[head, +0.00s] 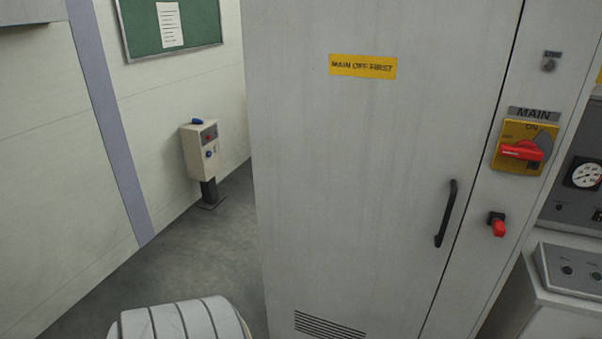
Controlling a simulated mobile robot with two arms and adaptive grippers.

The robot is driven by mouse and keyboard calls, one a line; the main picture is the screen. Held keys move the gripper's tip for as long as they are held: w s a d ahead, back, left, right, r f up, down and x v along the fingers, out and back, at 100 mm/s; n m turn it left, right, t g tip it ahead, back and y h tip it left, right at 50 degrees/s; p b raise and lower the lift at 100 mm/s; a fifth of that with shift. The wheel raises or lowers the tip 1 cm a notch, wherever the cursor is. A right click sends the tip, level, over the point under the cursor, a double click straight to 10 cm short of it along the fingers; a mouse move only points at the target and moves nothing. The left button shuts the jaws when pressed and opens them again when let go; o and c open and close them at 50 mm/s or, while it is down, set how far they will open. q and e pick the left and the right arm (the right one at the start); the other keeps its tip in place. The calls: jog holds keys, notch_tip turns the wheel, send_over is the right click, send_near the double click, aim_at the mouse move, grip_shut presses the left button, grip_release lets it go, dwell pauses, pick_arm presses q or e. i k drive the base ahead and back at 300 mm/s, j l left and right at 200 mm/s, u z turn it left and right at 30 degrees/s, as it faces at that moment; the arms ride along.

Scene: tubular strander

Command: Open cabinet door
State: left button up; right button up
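The grey cabinet door (350,170) fills the middle of the head view and appears closed against the frame on its right. It has a black vertical bar handle (446,213) near its right edge. A yellow label (362,66) on the door reads MAIN OFF FIRST. On the frame to the right is the yellow MAIN switch plate (540,137) with a red rotary handle (521,151). The red handle's end points left; ON is marked at the top of the plate. Neither gripper is in view.
Below the MAIN switch is a small red knob (498,227) on a black mount. A control panel with a round gauge (587,174) stands at the right edge. A pedestal box (202,151) stands by the left wall. Grey floor (205,245) shows left of the cabinet.

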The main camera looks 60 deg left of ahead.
aim_at(370, 122)
jog(key=u, duration=1.65)
